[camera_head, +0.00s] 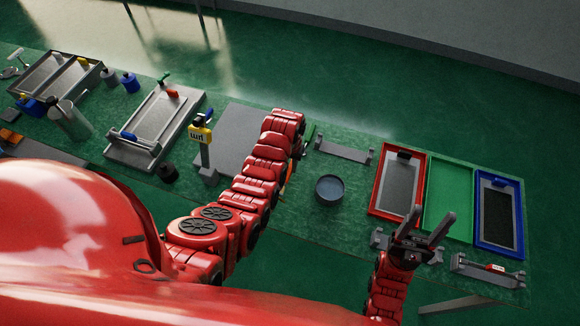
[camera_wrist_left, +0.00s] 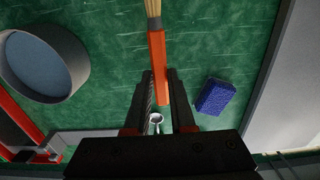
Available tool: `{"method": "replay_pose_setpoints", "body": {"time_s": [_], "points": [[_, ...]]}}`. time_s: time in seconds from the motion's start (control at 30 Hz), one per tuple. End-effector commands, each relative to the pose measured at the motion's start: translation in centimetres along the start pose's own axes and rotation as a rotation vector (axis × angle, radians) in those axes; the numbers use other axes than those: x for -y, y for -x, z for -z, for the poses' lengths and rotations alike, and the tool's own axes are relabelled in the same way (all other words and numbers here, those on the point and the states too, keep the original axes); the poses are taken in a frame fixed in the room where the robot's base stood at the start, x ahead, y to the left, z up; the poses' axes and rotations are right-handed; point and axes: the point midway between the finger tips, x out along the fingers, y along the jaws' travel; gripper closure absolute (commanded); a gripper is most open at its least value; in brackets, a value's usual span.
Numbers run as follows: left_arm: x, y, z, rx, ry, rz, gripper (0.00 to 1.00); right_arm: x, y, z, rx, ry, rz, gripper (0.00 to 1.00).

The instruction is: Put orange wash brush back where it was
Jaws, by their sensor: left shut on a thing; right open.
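The orange wash brush (camera_wrist_left: 157,60) has an orange handle and pale bristles, which run out at the top edge of the left wrist view. My left gripper (camera_wrist_left: 160,80) is shut on its handle. In the head view a small orange strip of it shows (camera_head: 289,176) beside my left arm, which hides most of the brush and the gripper. I cannot tell its height above the green bench top (camera_head: 300,215). A small silver piece (camera_wrist_left: 155,119) shows between the finger bases. My right gripper (camera_head: 430,216) is open and empty, over the front of the trays.
A round grey bowl (camera_head: 329,190) stands right of my left arm. A grey two-post stand (camera_head: 343,150) is behind it. Red (camera_head: 382,211), green (camera_head: 444,222) and blue (camera_head: 482,238) framed trays stand at the right. A blue sponge (camera_wrist_left: 213,97) lies right of the brush.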

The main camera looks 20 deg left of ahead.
Motion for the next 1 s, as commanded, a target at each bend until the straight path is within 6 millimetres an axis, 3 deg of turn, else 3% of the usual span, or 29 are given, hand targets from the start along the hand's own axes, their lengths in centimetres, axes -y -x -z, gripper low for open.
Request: {"method": "replay_pose_setpoints", "body": {"time_s": [0.2, 0.53, 0.57, 0.7, 1.0], "points": [[0.0, -1.5, -0.1, 0.002, 0.0, 0.0, 1.0, 0.0, -0.7, 0.1, 0.0, 0.0, 0.0, 0.45], [0.0, -2.0, -0.1, 0.001, 0.0, 0.0, 1.0, 0.0, -0.3, 0.1, 0.0, 0.0, 0.0, 0.45], [0.0, -2.0, -0.1, 0.001, 0.0, 0.0, 0.76, 0.0, -0.3, 0.1, 0.0, 0.0, 0.0, 0.45], [0.0, -1.9, -0.1, 0.001, 0.0, 0.0, 0.51, 0.0, -0.5, 0.1, 0.0, 0.0, 0.0, 0.45], [0.0, -1.8, -0.1, 0.001, 0.0, 0.0, 0.48, 0.0, -0.5, 0.1, 0.0, 0.0, 0.0, 0.45]]}}
